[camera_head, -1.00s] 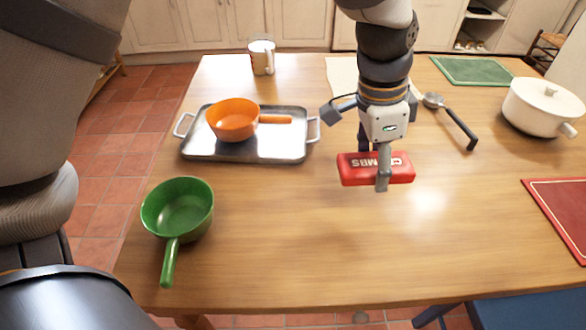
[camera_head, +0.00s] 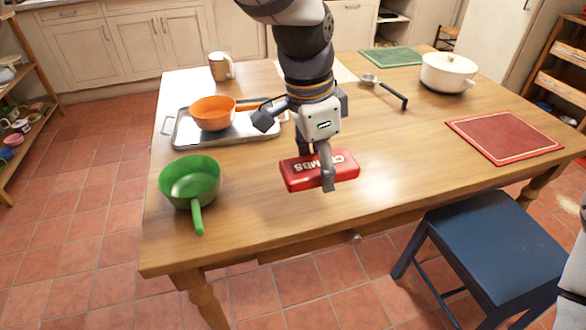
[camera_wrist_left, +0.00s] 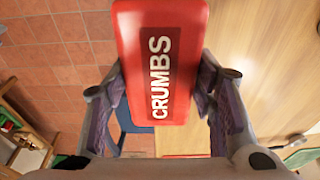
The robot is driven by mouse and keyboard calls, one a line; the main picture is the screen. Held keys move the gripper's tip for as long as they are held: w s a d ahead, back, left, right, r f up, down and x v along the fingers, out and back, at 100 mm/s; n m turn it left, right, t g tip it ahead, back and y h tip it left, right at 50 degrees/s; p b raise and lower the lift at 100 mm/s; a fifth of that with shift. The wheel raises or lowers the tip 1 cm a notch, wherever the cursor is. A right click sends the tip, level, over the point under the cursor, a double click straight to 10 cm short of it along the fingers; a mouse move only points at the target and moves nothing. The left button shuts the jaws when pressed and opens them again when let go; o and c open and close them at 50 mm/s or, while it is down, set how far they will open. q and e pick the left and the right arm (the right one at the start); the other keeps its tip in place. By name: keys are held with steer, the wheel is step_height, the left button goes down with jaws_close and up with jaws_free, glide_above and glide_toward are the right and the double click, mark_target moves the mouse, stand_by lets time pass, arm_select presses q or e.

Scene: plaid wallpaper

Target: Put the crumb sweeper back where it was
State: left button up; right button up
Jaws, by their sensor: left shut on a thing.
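The crumb sweeper (camera_head: 294,176) is a red block with white "CRUMBS" lettering. My left gripper (camera_head: 316,168) is shut on it, one finger on each side, and it appears held above the table's front half. In the left wrist view the sweeper (camera_wrist_left: 160,50) lies between the two fingers (camera_wrist_left: 158,95), lettering facing the camera. The wooden table (camera_head: 400,160) shows on the right there and floor on the left. My right gripper is not in view.
A green pan (camera_head: 189,182) and a metal tray (camera_head: 215,138) with an orange pan (camera_head: 212,113) stand left. A mug (camera_head: 219,67), ladle (camera_head: 390,91) and white pot (camera_head: 445,74) stand farther back. A red mat (camera_head: 505,135) lies right. A blue stool (camera_head: 490,240) stands in front.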

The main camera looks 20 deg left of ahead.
arm_select(q)
steer(key=w+a+f, duration=0.2)
steer(key=w+a+f+b, duration=0.1)
steer(key=w+f, duration=0.1)
steer(key=f, duration=0.1)
steer(key=w+a+f, duration=0.2)
steer(key=f, duration=0.1)
steer(key=shift+w+a+b, duration=0.3)
steer(key=shift+w+a, duration=0.05)
steer(key=shift+w+a+f, duration=0.15)
steer(key=shift+f, duration=0.9)
steer(key=shift+w+a+f, duration=0.1)
steer(key=shift+w+f, duration=0.05)
steer(key=shift+f, duration=0.9)
steer(key=o, duration=1.1)
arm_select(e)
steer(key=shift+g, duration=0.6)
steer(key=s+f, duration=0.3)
arm_select(q)
step_height(320, 180, up, 12)
steer(key=s+a, duration=0.1)
steer(key=shift+a+p, duration=0.25)
steer(key=shift+p, duration=0.1)
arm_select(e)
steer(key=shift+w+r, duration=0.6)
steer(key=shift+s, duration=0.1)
